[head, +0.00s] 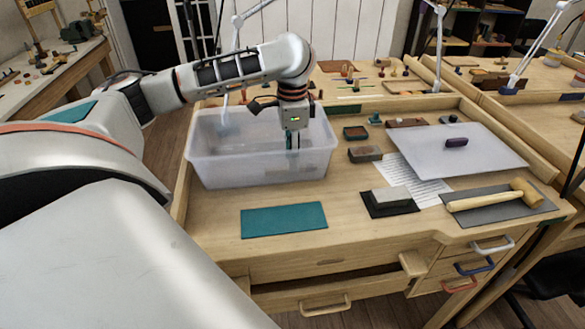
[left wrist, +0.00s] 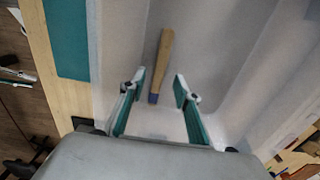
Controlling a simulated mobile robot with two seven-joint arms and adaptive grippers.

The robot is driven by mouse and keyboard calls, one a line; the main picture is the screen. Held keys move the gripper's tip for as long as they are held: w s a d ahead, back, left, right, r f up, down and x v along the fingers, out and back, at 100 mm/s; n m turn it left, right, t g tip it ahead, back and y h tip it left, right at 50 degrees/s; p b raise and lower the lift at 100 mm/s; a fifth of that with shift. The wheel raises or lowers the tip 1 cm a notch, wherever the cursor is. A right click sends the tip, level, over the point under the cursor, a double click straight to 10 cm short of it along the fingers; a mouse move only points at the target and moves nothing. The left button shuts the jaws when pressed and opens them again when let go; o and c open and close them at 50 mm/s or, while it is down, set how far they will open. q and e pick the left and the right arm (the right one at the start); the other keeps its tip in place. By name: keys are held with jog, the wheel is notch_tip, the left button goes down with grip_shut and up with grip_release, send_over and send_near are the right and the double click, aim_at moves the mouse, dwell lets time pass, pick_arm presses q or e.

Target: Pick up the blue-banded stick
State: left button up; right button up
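The blue-banded stick (left wrist: 162,62) shows in the left wrist view as a plain wooden stick with a blue band at its near end. It lies on the floor of the translucent white bin (head: 215,168). My left gripper (head: 292,150) points down into the bin in the head view. In the left wrist view its teal fingers (left wrist: 159,82) are open and apart, with the stick's banded end in view between them. I cannot tell how far above the stick they are. I cannot make out the stick in the head view. My right gripper is not in view.
The bin's walls surround my left gripper. A teal mat (head: 284,220) lies in front of the bin. To the right are a small dark tray (head: 356,133), a block on a dark pad (head: 391,203), a white lid (head: 485,150) and a mallet (head: 495,197).

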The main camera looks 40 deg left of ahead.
pick_arm(q)
notch_tip(320, 180, down, 2)
jog(key=shift+f, duration=0.1)
grip_shut()
jog(key=shift+r, duration=0.2)
